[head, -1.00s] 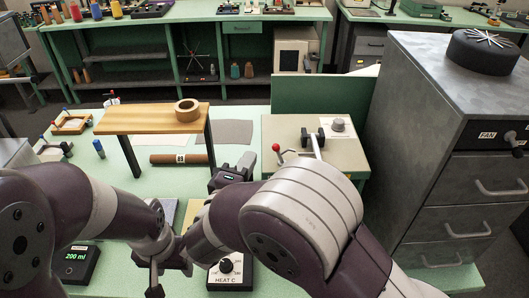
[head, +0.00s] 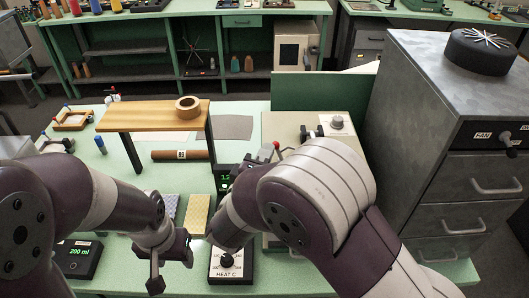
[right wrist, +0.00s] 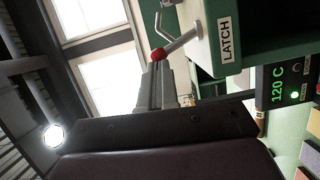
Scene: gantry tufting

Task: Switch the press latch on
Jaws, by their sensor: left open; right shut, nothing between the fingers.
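The press latch is a pale lever with a red ball (head: 276,145) at its end, on the side of the beige press box (head: 285,125). In the right wrist view the red ball (right wrist: 158,54) and its rod stick out beside the "LATCH" label (right wrist: 226,40). My right gripper (right wrist: 157,84) is shut and empty, its tips close to the ball; I cannot tell whether they touch. In the head view my right arm hides part of the press and most of this gripper. My left gripper (head: 170,268) is open and empty, low over the bench.
A dial box marked HEAT C (head: 228,264) and a 200 ml display box (head: 80,259) stand at the front. A display reading 120 C (right wrist: 285,83) is near the latch. A wooden shelf (head: 150,115) stands left, a grey cabinet (head: 410,110) right.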

